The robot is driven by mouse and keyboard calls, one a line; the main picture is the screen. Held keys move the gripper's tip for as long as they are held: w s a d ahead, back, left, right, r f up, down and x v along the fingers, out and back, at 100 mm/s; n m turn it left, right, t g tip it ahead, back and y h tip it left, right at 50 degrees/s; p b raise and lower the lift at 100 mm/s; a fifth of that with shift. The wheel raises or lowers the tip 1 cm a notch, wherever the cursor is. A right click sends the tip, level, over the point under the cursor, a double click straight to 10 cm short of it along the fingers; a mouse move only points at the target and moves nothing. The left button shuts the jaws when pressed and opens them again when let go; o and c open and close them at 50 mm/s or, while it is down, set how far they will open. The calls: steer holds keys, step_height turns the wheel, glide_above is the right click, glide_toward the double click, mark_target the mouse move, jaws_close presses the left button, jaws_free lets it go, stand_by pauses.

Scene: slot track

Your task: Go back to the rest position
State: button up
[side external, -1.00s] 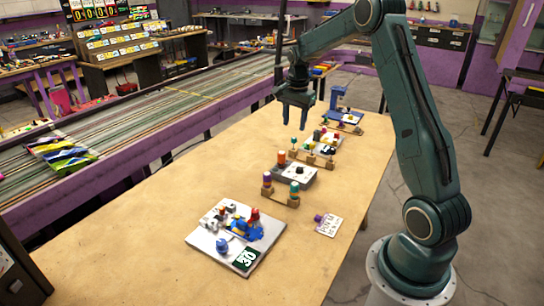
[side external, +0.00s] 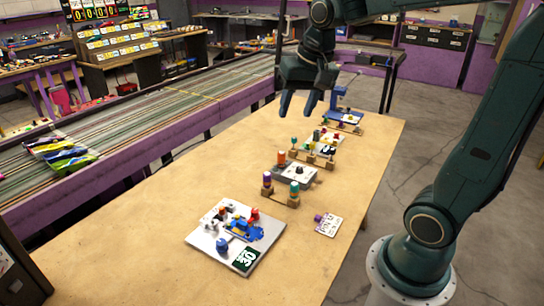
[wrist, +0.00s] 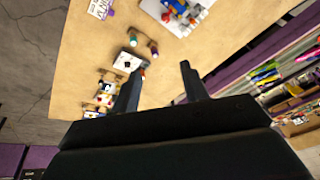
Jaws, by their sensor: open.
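My gripper (side external: 298,104) is open and empty in the side external view. It hangs above the far part of the wooden table (side external: 150,235), clear of everything on it, with its fingers pointing down. In the wrist view my gripper's two fingers (wrist: 163,85) stand apart with only tabletop between them.
A white board (side external: 205,240) with the number 30 and small figures lies near the table's front. Small stands with coloured pegs (side external: 280,190), a grey box (side external: 297,174) and a blue device (side external: 338,100) run toward the back. A slot track (side external: 130,115) runs along the left.

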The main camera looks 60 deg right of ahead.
steer(key=s+a+n+t, duration=0.1)
steer(key=s+a+n, duration=0.3)
steer(key=s, duration=0.2)
steer(key=s+a+f+n+t+y, duration=0.1)
steer(key=s+a+n, duration=0.2)
steer(key=s, duration=0.4)
steer(key=shift+s+a+f+n, duration=0.25)
steer(key=shift+a+n, duration=0.15)
steer(key=shift+a, duration=0.15)
